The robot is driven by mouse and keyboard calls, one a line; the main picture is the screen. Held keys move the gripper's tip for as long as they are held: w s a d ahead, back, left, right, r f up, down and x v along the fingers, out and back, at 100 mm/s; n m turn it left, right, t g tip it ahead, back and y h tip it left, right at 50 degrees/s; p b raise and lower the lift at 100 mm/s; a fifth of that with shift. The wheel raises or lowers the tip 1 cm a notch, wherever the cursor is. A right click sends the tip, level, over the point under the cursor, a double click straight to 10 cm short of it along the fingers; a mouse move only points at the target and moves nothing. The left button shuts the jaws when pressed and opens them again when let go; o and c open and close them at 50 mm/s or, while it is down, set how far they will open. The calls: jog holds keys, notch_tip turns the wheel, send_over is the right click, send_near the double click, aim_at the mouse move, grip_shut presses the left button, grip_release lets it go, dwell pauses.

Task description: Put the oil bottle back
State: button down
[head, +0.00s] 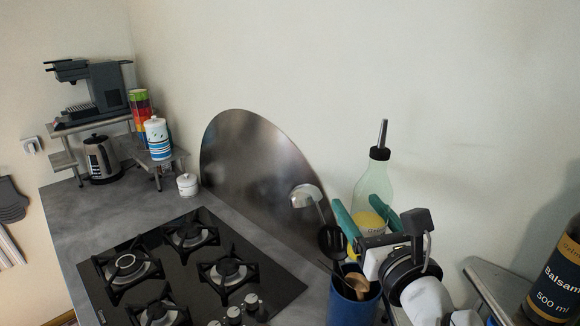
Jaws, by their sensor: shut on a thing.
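The oil bottle (379,174) is pale green glass with a black cap, a metal pourer and a yellow label. It is upright, right of the round metal splash plate. My gripper (357,201) has teal fingers, one on each side of the bottle's body, and is shut on it. The bottle's lower part is hidden behind my gripper and a blue utensil pot (352,309), so I cannot tell whether its base touches anything.
The blue pot with a ladle (307,196) and other utensils stands close in front. A dark Balsam bottle (553,285) is at the right, by a metal shelf (487,272). The gas hob (190,265) lies left; the round plate (250,160) leans on the wall.

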jog(key=s+d+f+m+g+h, duration=0.2)
jog(key=d+f+m+g+h, duration=0.1)
jog(key=d+f+m+h, duration=0.45)
jog(key=s+d+f+m+g+h, duration=0.3)
jog(key=d+f+m+h, duration=0.2)
jog(key=f+h, duration=0.45)
jog(key=a+f+n+t+y, duration=0.2)
jog(key=a+f, duration=0.4)
jog(key=a, duration=0.4)
jog(key=a+f+n+t+y, duration=0.2)
jog(key=a+f, duration=0.4)
jog(key=a, duration=0.4)
notch_tip(320, 180, down, 8)
jog(key=shift+a+r, duration=0.1)
jog(key=shift+a, duration=0.05)
jog(key=shift+c, duration=0.2)
grip_release()
jog(key=shift+f, duration=0.2)
